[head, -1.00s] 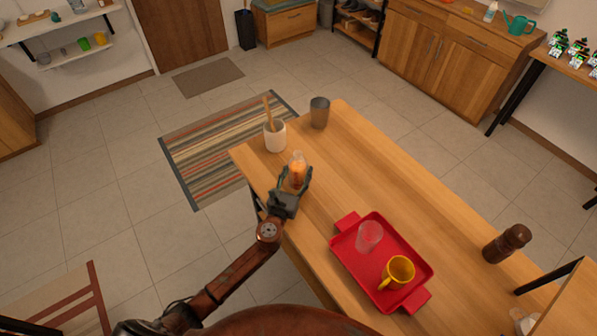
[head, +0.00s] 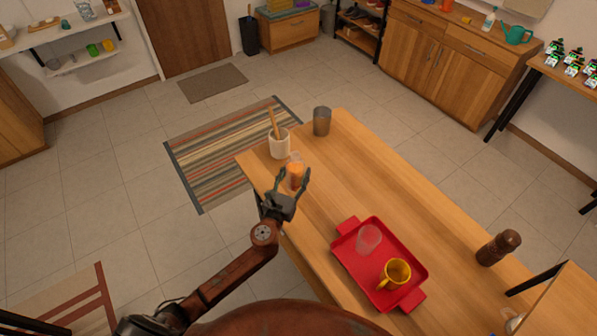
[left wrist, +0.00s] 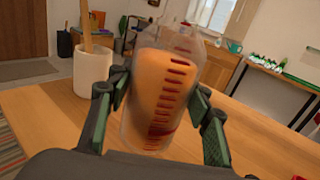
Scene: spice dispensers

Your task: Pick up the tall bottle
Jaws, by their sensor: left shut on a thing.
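A clear glass bottle (head: 295,174) with orange contents stands out near the table's left edge, close to a white mug. My left gripper (head: 293,184) is shut on this bottle, with one green-padded finger on each side (left wrist: 163,100). I cannot tell whether the bottle's base touches the table. My right gripper is not in view.
The white mug (head: 279,144) with a wooden utensil and a grey cup (head: 321,121) stand just beyond the bottle. A red tray (head: 345,255) with a clear glass (head: 368,240) and a yellow mug (head: 394,275) lies nearer. The table middle (head: 400,185) is clear.

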